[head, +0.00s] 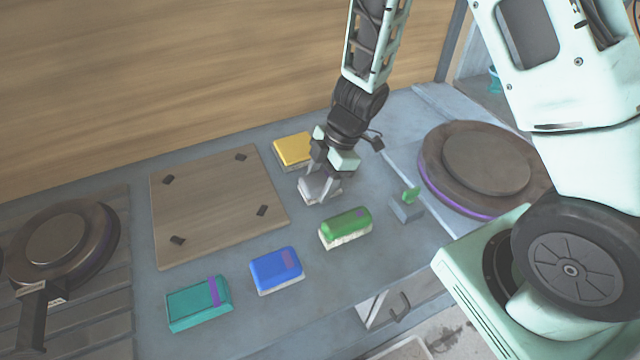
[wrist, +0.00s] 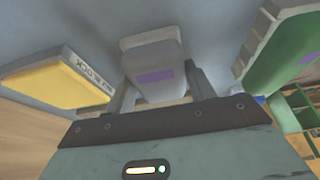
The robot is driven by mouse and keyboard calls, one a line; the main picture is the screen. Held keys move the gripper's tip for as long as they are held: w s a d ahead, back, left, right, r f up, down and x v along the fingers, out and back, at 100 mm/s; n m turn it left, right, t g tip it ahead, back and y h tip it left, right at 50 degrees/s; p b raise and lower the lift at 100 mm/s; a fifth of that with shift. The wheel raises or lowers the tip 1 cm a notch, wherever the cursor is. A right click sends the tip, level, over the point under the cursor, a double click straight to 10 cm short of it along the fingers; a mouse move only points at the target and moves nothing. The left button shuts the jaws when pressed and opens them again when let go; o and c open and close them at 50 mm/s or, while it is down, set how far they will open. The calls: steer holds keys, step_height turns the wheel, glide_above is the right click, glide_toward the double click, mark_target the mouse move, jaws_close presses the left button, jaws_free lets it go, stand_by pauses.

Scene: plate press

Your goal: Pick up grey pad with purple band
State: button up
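The grey pad (head: 318,188) with its purple band lies on the grey worktop, partly hidden under my gripper in the head view. In the wrist view the grey pad (wrist: 153,55) shows between the two fingers, its purple band (wrist: 155,76) facing the camera. My gripper (head: 322,178) is down at the pad, with one finger on either side. In the wrist view the fingers of my gripper (wrist: 160,85) lie close along the pad's sides. I cannot tell whether they press on it. The pad shows no clear lift off the worktop.
A yellow pad (head: 293,149) lies just behind, a green pad (head: 345,226) just in front. Blue (head: 277,270) and teal (head: 198,303) pads lie front left. A wooden board (head: 215,205) is left, a round plate (head: 485,165) right. A small block with a green knob (head: 408,205) stands nearby.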

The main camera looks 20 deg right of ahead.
mark_target(320, 179)
steer(key=c, duration=0.4)
step_height(320, 179, up, 10)
steer(key=p, duration=0.3)
steer(key=shift+p, duration=0.3)
steer(key=shift+o, duration=0.4)
